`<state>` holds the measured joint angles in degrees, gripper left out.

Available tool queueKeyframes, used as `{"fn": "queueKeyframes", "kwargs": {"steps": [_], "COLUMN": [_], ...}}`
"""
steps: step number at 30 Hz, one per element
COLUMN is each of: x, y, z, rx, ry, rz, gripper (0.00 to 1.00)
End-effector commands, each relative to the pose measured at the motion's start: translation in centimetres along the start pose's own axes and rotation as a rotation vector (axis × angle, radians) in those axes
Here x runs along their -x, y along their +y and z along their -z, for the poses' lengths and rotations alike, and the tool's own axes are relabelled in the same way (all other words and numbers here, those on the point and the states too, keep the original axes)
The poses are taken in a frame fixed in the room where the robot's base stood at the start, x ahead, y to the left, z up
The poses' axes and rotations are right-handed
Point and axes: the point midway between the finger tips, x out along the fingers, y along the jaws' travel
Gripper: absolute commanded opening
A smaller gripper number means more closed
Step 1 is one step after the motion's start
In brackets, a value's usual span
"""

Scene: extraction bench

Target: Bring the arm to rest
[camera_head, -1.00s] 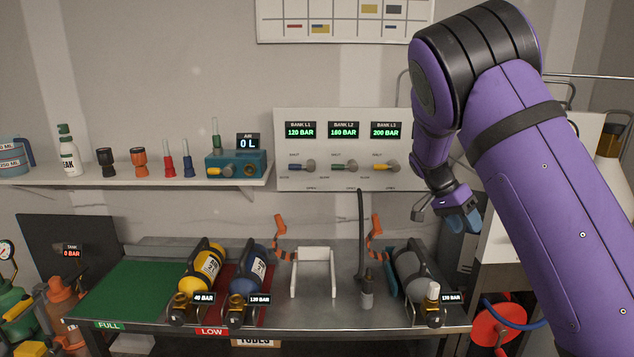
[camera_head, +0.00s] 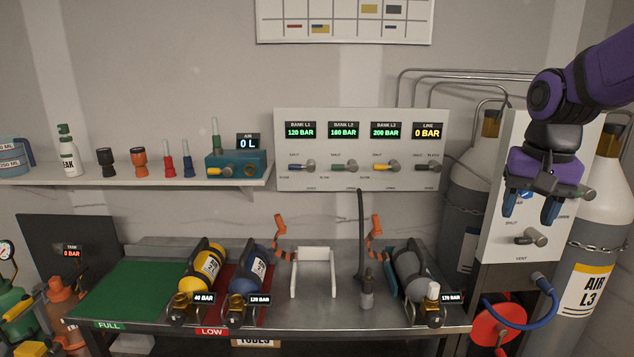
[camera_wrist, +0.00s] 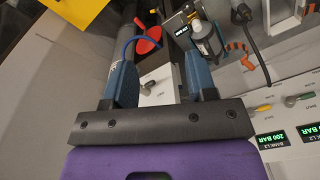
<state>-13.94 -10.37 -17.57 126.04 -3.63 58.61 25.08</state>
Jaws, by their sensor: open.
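My arm (camera_head: 590,85) is purple and black and comes in from the upper right in the head view. My gripper (camera_head: 531,207) hangs with its two blue fingers pointing down and apart, with nothing between them. It is in front of the white vent panel (camera_head: 498,215) at the right, above the vent lever (camera_head: 530,238). In the wrist view the gripper (camera_wrist: 158,85) also shows two separated blue fingers, with the bench's grey cylinder (camera_wrist: 207,42) beyond the right finger. Whether a finger touches the panel cannot be told.
Large air cylinders (camera_head: 588,275) stand behind the vent panel. A red hose reel (camera_head: 500,323) with a blue hose is below it. The steel bench (camera_head: 340,312) bears yellow, blue and grey cylinders. The bank panel (camera_head: 350,180) is on the wall. Space before the bank panel is clear.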

Motion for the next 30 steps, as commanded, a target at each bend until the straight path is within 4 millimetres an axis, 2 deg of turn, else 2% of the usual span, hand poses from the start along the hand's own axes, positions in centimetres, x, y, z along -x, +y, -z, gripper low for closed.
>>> {"fn": "queueKeyframes", "kwargs": {"steps": [3,9,18,24,30], "x": [1.6,3.2,3.9,3.7,3.6], "y": [0.9,2.0,3.4,3.7,3.8], "z": [-2.9,-7.7,-14.1,-16.1,-16.4], "rx": [0.075,0.210,0.392,0.452,0.461], "ry": [0.050,0.147,0.301,0.354,0.362], "rz": [0.050,0.101,0.110,0.096,0.094], "gripper": [0.52,0.52,0.52,0.52,0.52]}}
